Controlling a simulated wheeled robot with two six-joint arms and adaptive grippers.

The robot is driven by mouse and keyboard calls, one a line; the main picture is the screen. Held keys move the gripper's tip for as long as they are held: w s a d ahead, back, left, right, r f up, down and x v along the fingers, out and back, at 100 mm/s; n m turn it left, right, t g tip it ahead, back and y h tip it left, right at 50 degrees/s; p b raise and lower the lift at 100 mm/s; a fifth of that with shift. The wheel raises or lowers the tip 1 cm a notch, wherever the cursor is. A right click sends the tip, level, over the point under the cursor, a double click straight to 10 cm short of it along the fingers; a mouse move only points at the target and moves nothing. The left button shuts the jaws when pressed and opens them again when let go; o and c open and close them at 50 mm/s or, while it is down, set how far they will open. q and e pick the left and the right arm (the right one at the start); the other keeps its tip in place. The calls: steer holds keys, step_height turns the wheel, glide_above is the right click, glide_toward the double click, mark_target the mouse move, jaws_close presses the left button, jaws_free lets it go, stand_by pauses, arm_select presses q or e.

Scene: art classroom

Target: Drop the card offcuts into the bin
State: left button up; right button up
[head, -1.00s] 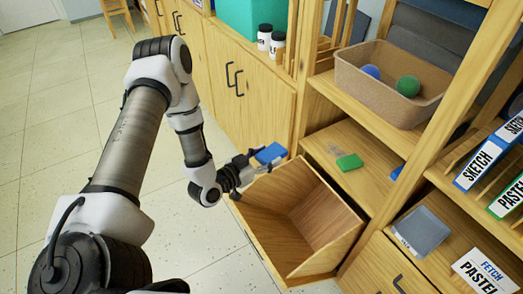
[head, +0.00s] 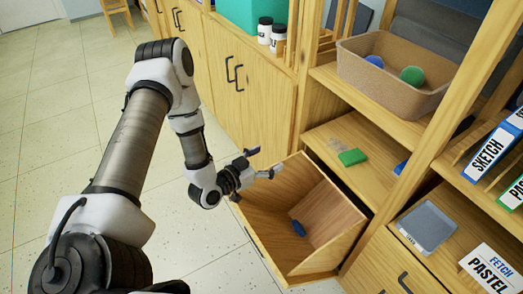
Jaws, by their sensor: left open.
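The wooden tilt-out bin (head: 262,222) stands open below the shelf. A blue card offcut (head: 298,228) lies inside it, against the sloping inner side. A green offcut (head: 352,157) lies on the shelf right of the bin. Another blue piece (head: 401,167) shows on that shelf, partly hidden by the wooden upright. My left gripper (head: 264,162) is open and empty over the bin's upper left edge, its fingers spread. My right gripper is out of view.
A brown tray (head: 390,92) with a blue and a green ball sits on the shelf above. Floor at left is clear.

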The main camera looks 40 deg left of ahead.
arm_select(q)
steer(key=v, duration=1.1)
steer(key=shift+s, duration=0.35)
steer(key=shift+a, duration=0.15)
